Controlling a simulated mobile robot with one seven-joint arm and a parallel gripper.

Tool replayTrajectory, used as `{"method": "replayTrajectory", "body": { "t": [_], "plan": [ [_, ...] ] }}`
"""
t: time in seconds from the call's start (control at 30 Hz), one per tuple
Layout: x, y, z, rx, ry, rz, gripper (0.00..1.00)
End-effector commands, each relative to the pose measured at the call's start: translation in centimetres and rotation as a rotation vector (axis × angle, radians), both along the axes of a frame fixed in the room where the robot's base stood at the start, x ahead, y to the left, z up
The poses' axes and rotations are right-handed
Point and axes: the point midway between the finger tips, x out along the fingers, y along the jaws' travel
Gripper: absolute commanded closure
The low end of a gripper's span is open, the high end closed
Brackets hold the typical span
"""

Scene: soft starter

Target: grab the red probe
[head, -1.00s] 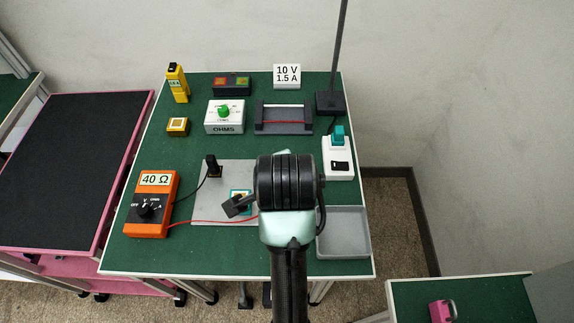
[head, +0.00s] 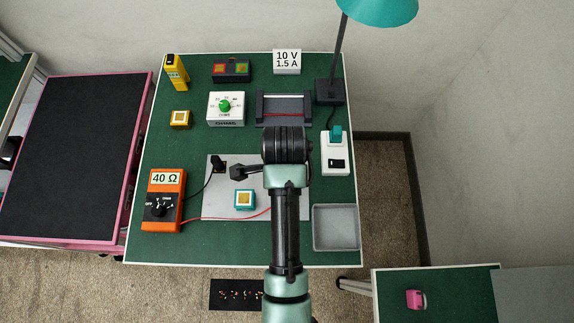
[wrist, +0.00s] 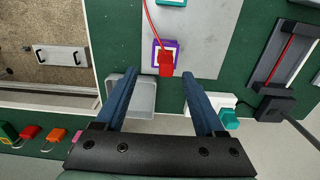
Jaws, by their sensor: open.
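The red probe (wrist: 166,62) shows in the wrist view, on or over a purple-edged square block (wrist: 155,50) on the grey plate. Its red wire (wrist: 150,16) runs up out of that view. In the head view my arm hides the probe, and only the red wire (head: 238,217) shows, running from the orange meter (head: 166,200). My gripper (wrist: 158,75) is open, with its blue fingers apart and nothing held. In the wrist picture the probe lies just beyond the gap between the fingertips. Whether the fingers are level with it in depth is unclear.
A black probe (head: 218,165) stands on the grey plate (head: 215,205), left of my arm. A teal-edged yellow block (head: 244,200) is near it. A grey tray (head: 336,228) and a white switch box (head: 335,160) stand to the right. A lamp stem (head: 337,60) rises behind.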

Motion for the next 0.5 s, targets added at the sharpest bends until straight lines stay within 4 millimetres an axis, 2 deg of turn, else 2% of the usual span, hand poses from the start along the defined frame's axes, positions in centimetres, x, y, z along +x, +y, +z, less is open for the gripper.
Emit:
{"method": "replayTrajectory", "body": {
  "t": [0.1,0.37,0.5],
  "plan": [
    [0.0,0.0,-1.7,0.000,0.002,0.000,0.29],
    [0.2,-0.1,-3.2,0.000,0.000,0.000,0.29],
    [0.6,-0.4,-4.8,0.000,0.001,0.000,0.29]
  ]
}}
